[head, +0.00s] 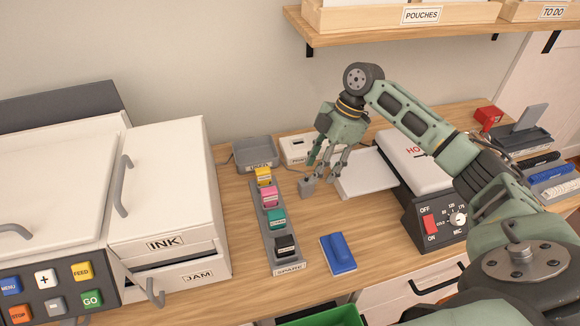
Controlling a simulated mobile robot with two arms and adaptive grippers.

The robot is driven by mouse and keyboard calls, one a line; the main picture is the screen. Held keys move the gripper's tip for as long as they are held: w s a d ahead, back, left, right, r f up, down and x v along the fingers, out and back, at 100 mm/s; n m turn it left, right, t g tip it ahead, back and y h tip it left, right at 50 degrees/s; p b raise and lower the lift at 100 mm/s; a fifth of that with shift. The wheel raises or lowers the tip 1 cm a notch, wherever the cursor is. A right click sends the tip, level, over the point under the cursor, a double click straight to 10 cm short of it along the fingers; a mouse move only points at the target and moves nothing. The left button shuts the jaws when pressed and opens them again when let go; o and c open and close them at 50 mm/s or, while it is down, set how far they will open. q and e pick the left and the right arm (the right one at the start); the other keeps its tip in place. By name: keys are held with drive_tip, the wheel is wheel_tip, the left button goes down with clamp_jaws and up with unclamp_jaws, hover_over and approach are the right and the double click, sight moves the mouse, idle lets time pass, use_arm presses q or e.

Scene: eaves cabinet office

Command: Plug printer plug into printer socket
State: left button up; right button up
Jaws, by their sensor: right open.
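My right gripper (325,168) is in the head view, pointing down over the desk with its fingers apart. A small grey block with a short stem (307,187), which looks like the printer plug, stands on the desk just below and left of the fingertips. I cannot tell whether the fingers touch it. A white box (295,148) with a dark mark on its face sits behind the gripper; it may be the printer socket, but its label is too small to read and the gripper partly covers it. My left gripper is not in view.
The white printer with its INK drawer (165,243) fills the left. A grey SPARE rack (288,268) holds several coloured cartridges. A grey tray (254,150), blue block (338,253), white sheet (365,176) and laminator (432,215) surround the gripper. A shelf (400,32) hangs above.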

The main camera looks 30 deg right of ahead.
sight(306, 185)
drive_tip(key=x, duration=0.3)
drive_tip(key=shift+w+a+f, duration=0.15)
drive_tip(key=shift+w+f, duration=0.05)
drive_tip(key=x, duration=0.4)
drive_tip(key=shift+w+f+p, duration=0.1)
drive_tip(key=shift+w+p, duration=0.15)
drive_tip(key=shift+p, duration=0.1)
drive_tip(key=c, duration=0.6)
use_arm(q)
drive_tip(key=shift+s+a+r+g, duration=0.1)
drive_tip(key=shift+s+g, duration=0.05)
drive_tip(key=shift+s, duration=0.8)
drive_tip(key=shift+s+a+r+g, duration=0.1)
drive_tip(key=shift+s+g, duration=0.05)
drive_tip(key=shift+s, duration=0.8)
use_arm(e)
clamp_jaws()
